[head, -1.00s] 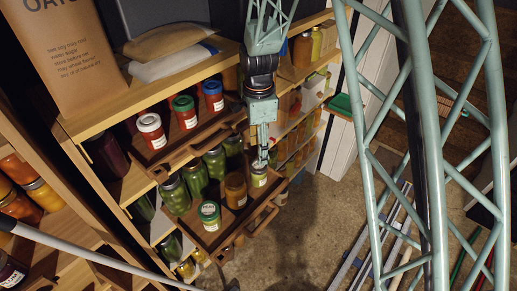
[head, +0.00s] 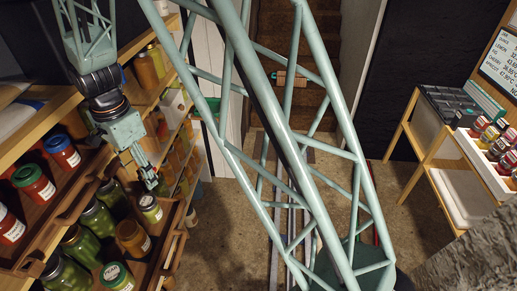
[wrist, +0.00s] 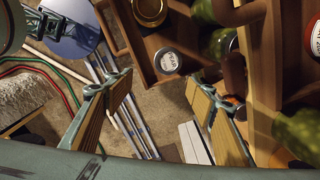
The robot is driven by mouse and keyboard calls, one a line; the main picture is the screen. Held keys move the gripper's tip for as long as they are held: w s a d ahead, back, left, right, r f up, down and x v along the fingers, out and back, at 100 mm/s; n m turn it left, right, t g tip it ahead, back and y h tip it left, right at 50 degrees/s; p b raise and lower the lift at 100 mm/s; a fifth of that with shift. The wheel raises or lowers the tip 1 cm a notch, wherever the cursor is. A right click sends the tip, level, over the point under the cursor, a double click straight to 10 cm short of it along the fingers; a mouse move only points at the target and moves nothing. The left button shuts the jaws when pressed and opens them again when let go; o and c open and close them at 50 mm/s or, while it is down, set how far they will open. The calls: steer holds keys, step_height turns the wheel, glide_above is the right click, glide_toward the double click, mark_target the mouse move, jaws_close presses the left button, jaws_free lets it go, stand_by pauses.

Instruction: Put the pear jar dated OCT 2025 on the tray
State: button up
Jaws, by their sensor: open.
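The lid of a jar marked PEAR (wrist: 168,61) shows between my fingers in the wrist view; its date is too small to read. In the head view, a pale-lidded jar (head: 149,204), apparently this one, stands in the pulled-out lower drawer at the shelf. My gripper (head: 151,182) is just above that jar. In the wrist view, my gripper (wrist: 158,82) is open and empty, its fingers apart on either side below the lid in the picture. A white tray-like box (head: 484,172) holding several small jars stands on the wooden stand at right; I cannot tell if it is the task's tray.
The lower drawer (head: 168,253) also holds an amber jar (head: 132,238) and a green-lidded jar (head: 114,275). An upper drawer holds red jars, one with a blue lid (head: 62,150).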

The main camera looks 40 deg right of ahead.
steer(key=s+d+r+n+t, duration=0.1)
steer(key=s+d+r+n, duration=0.1)
steer(key=s+d+r, duration=0.4)
steer(key=s+d+r+n, duration=0.1)
steer(key=s+r+n, duration=0.15)
steer(key=r, duration=0.55)
steer(key=s+d+r+n+t, duration=0.1)
steer(key=s+d+r+n, duration=0.1)
steer(key=s+d+r, duration=0.35)
steer(key=s+d+r+n, duration=0.1)
steer(key=s+r+n, duration=0.1)
steer(key=s, duration=0.6)
steer(key=s+d+r+n+t, duration=0.1)
steer(key=s+d+r+n, duration=0.1)
steer(key=s, duration=0.6)
steer(key=s+d+r+n, duration=0.2)
steer(key=s+r, duration=0.3)
steer(key=s, duration=0.3)
steer(key=shift+d+n, duration=0.15)
steer(key=shift+n, duration=0.5)
steer(key=shift+r, duration=0.15)
